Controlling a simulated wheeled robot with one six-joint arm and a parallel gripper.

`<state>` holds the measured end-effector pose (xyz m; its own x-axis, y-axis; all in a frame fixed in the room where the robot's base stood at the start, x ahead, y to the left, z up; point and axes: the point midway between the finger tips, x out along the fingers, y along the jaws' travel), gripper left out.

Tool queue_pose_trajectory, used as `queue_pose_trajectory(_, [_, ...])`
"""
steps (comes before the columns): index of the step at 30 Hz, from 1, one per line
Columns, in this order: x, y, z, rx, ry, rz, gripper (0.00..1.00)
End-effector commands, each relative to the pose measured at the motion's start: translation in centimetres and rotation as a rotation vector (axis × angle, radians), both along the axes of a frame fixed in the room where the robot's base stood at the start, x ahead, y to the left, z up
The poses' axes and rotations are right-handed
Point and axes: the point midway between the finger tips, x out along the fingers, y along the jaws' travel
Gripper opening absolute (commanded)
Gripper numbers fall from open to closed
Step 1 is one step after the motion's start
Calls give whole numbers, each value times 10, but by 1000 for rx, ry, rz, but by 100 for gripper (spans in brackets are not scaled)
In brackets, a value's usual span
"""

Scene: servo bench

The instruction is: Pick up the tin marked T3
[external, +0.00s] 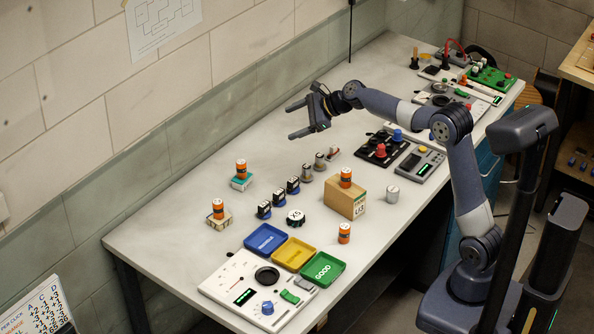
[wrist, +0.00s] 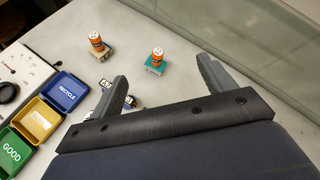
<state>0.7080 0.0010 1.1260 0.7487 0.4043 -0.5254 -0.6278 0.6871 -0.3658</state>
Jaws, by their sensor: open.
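A second orange tin (external: 218,208) stands on a wooden block (external: 219,222). A third orange tin (external: 346,177) is on a cardboard box (external: 344,200) marked U3. A fourth orange tin (external: 344,233) stands on the bench in front of the box. My gripper (external: 290,121) is open and empty, above the bench and apart from every tin.
Blue (external: 265,238), yellow (external: 294,254) and green (external: 323,268) trays lie near a white panel (external: 258,291). Several small dark parts (external: 279,198) stand mid-bench. A plain grey cylinder (external: 392,194) stands right of the box. A wall runs along the back edge.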

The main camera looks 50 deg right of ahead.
Motion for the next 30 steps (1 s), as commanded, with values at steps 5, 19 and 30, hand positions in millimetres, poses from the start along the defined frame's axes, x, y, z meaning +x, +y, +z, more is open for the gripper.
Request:
queue_pose_trajectory(5, [0, 0, 0, 0, 0, 0, 64])
queue_pose_trajectory(19, [-51, -64, -48, 47, 64, -56, 64])
queue_pose_trajectory(30, [-221, -158, -145, 245, 88, -250, 64])
